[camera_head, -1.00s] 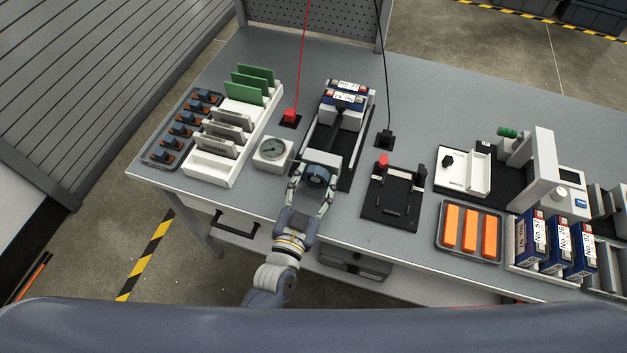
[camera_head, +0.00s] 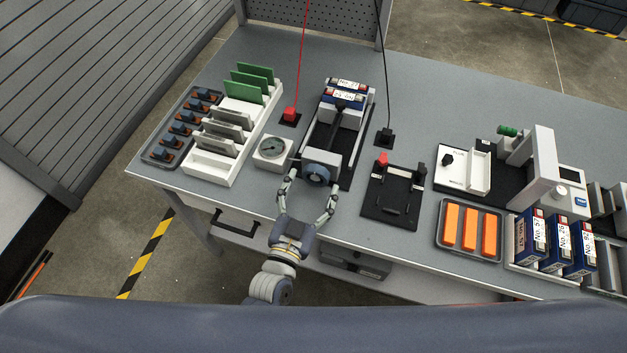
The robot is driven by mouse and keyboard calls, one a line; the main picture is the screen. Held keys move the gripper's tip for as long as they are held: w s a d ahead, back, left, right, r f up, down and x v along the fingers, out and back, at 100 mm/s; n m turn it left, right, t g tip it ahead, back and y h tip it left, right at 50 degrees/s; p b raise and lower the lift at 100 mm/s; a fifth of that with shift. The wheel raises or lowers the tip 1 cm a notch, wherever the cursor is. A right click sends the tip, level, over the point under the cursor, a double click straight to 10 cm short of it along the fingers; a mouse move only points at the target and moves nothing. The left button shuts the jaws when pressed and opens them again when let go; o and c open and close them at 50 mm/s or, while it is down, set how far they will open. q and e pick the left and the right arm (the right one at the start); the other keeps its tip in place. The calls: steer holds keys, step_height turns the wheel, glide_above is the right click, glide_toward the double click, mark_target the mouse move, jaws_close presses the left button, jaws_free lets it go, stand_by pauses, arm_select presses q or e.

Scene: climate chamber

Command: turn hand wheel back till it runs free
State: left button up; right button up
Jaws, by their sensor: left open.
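The hand wheel (camera_head: 317,174) is a dark blue-grey round knob on the front of a light grey block, at the near end of a black clamping fixture (camera_head: 345,150). Two blue-and-white battery-like blocks (camera_head: 345,92) sit at the fixture's far end. My left gripper (camera_head: 306,190) is open in front of the wheel. Its fingers are spread wide, one to each side, and appear clear of it. My right gripper is not in view.
A red plug (camera_head: 290,115) and a black plug (camera_head: 386,137) hang on cables. Bare bench lies along the front edge.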

arm_select(q)
steer(key=v, duration=1)
steer(key=shift+s, duration=0.1)
